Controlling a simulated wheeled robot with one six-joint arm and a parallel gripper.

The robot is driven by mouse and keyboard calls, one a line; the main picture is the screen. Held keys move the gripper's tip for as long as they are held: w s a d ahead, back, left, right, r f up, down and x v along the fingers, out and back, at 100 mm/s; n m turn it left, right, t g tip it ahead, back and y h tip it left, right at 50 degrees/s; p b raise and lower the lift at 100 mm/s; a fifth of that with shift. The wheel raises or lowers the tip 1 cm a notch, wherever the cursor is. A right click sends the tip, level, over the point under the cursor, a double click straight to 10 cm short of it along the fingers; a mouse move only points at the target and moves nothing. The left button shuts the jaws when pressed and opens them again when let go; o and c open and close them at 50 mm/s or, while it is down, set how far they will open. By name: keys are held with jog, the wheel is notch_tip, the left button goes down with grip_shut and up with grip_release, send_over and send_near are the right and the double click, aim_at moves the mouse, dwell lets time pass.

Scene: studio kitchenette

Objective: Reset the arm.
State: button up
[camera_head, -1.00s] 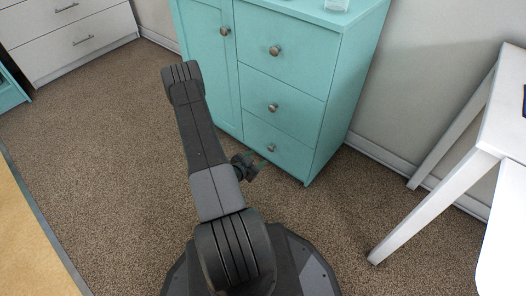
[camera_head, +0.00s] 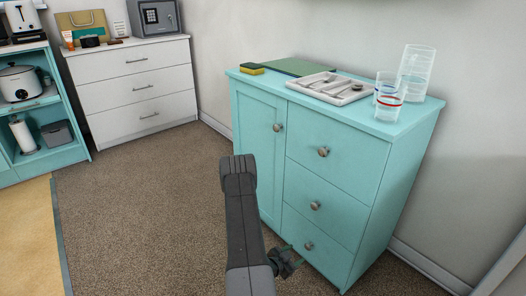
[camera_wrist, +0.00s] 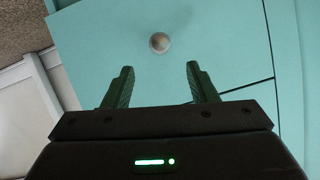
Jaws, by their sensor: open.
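My gripper (camera_wrist: 159,85) is open in the wrist view, with its two dark green fingers apart and nothing between them. A turquoise drawer front with a round knob (camera_wrist: 160,42) lies beyond the fingertips, and the knob is apart from them. In the head view my gripper (camera_head: 295,257) shows small and low, in front of the turquoise cabinet (camera_head: 398,205) near its bottom drawer. My arm stands folded in front of the cabinet and hides part of its door. The cabinet's door and drawers look shut.
On the cabinet are a cutlery tray (camera_head: 320,92), a sponge (camera_head: 252,69), a green board (camera_head: 299,67) and clear glasses (camera_head: 388,97). A white chest (camera_head: 128,62) and a turquoise shelf unit (camera_head: 62,155) stand at the left. The carpet (camera_head: 140,215) left of my arm is clear.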

aim_at(307, 247)
jog(key=b+x, duration=0.2)
jog(key=x, duration=0.6)
jog(key=shift+w+d+f+b, duration=0.2)
jog(key=shift+f+b, duration=0.1)
jog(key=shift+b, duration=0.1)
jog(key=shift+w, duration=0.1)
jog(key=shift+s+a, duration=0.95)
jog(key=shift+a, duration=0.25)
